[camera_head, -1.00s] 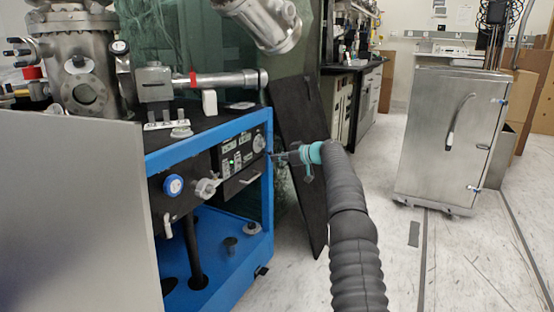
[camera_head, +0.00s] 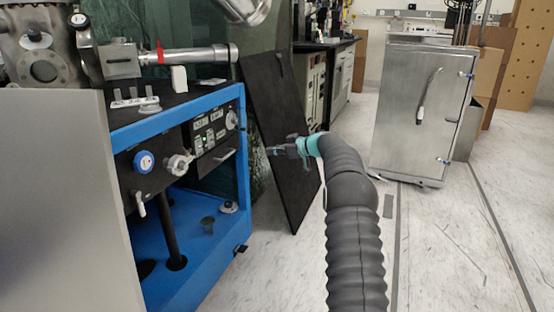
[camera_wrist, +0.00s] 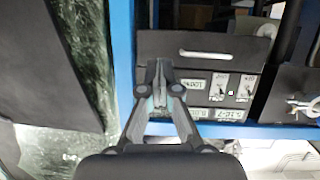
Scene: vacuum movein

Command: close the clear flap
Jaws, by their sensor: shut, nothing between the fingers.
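A black control panel (camera_head: 212,130) with labels, switches and a knob sits in the blue frame (camera_head: 190,107) of the cart at left. I cannot make out the clear flap for sure in either view. My gripper (camera_head: 272,151) is shut and empty, to the right of the panel and of the blue corner post, apart from both in the head view. In the wrist view its closed fingertips (camera_wrist: 158,66) overlap the panel's edge; contact cannot be told.
A black board (camera_head: 280,135) leans behind my gripper. A grey metal panel (camera_head: 55,205) blocks the near left. A steel cabinet (camera_head: 420,110) stands back right, with open floor before it.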

